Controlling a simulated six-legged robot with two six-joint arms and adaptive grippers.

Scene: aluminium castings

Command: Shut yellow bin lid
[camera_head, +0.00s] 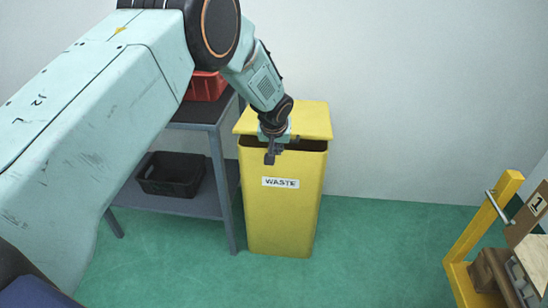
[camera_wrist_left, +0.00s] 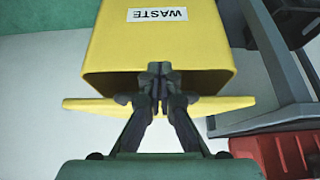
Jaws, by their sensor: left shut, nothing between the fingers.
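The yellow bin (camera_head: 283,205) stands upright on the floor, with a WASTE label on its front. Its yellow lid (camera_head: 310,118) is not down: a dark opening shows between the lid and the bin's front rim. My left gripper (camera_head: 270,157) is shut and empty at this opening, fingers pointing down near the front rim. In the left wrist view the bin (camera_wrist_left: 160,45) appears upside down, and the lid (camera_wrist_left: 80,104) shows as a strip beyond the dark opening. The shut fingertips (camera_wrist_left: 160,70) overlap the opening; whether they touch the bin I cannot tell. My right gripper is not in view.
A grey shelf table (camera_head: 205,207) stands close left of the bin, with a red crate (camera_head: 205,86) on top and a black crate (camera_head: 170,175) below. A yellow-framed cart (camera_head: 482,230) with boxes is at the right. Green floor between is clear.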

